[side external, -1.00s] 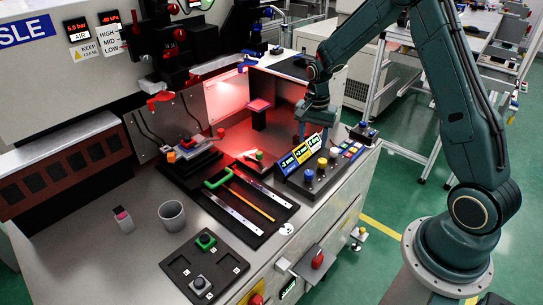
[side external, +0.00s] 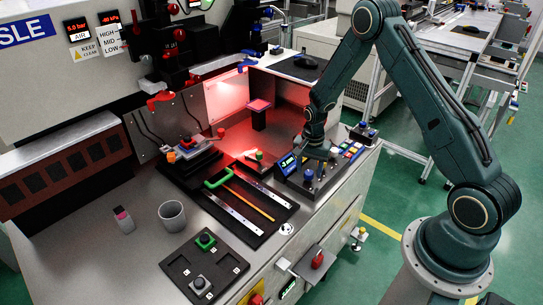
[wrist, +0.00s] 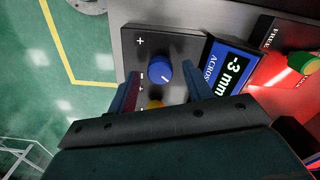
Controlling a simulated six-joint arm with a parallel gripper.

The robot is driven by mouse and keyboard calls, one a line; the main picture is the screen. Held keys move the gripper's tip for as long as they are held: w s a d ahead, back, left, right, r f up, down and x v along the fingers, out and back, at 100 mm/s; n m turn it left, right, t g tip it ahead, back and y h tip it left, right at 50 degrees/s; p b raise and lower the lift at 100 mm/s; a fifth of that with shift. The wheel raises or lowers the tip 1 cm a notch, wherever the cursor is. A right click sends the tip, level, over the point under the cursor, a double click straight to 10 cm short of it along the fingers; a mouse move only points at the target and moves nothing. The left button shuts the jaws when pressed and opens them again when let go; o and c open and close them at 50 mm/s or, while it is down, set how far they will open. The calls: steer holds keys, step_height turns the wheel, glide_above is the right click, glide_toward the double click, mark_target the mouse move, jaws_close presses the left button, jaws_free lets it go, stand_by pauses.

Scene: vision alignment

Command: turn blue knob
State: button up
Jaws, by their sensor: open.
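The blue knob (wrist: 158,73) is round with a pale index line and sits on a dark panel between plus and minus marks. It also shows in the side view (side external: 308,175), just below my gripper (side external: 316,158). In the wrist view my gripper (wrist: 161,75) is open, one finger on each side of the blue knob in the picture. I cannot tell whether the tips reach down to it or touch it. A yellow knob (wrist: 154,104) is partly hidden behind my gripper. The blue display (wrist: 229,65) reads -3 mm, ACROSS.
A green-topped knob (wrist: 302,62) stands on the red-lit area beside the panel. A dark tray (side external: 240,198) with metal strips and a green handle (side external: 218,179) lies to the left.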

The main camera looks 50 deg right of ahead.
steer(key=shift+f, duration=0.3)
steer(key=c, duration=1)
steer(key=shift+o, duration=0.2)
steer(key=shift+n, duration=0.3)
steer(key=n, duration=0.3)
steer(key=shift+n, duration=1.9)
